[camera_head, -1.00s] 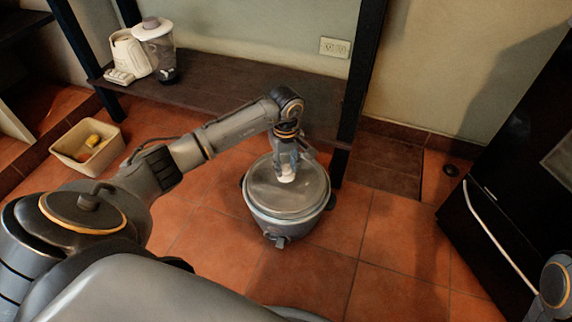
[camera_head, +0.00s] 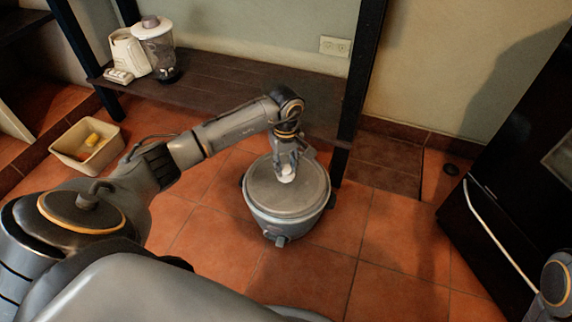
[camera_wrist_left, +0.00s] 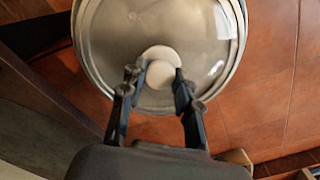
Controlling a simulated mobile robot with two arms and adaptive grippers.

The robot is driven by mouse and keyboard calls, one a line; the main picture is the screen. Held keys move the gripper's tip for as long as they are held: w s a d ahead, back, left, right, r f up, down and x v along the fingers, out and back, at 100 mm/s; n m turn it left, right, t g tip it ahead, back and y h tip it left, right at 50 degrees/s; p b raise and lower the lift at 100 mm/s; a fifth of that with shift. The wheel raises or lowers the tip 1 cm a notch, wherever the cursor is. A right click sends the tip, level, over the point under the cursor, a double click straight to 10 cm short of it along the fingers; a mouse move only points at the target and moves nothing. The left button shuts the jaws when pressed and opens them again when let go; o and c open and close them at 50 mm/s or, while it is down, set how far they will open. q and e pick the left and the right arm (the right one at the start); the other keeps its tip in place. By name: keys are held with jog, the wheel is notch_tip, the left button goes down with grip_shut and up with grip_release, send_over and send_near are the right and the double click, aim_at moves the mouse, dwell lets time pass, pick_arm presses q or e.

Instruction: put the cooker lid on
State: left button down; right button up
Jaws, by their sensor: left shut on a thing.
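The cooker (camera_head: 287,222) is a grey round pot standing on the tiled floor, with dark side handles. Its lid (camera_head: 262,193) is round and glassy with a pale knob (camera_head: 287,177), and lies over the cooker's top, looking level. My left gripper (camera_head: 287,170) reaches down from above and is shut on the lid's knob. In the left wrist view, the two fingers of my left gripper (camera_wrist_left: 158,80) sit at either side of the white knob (camera_wrist_left: 160,66), with the lid (camera_wrist_left: 112,40) under them. Whether the lid's rim is fully seated all around is hard to tell.
A dark low shelf (camera_head: 225,88) behind holds a blender (camera_head: 158,48) and a white appliance (camera_head: 128,52). A beige bin (camera_head: 75,158) with yellow things stands at left. A black fridge (camera_head: 520,170) is at right. Floor in front of the cooker is clear.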

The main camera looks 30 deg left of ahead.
pick_arm(q)
jog(key=shift+f, duration=0.1)
jog(key=c, duration=0.9)
grip_release()
notch_tip(320, 180, up, 12)
dwell(0.7)
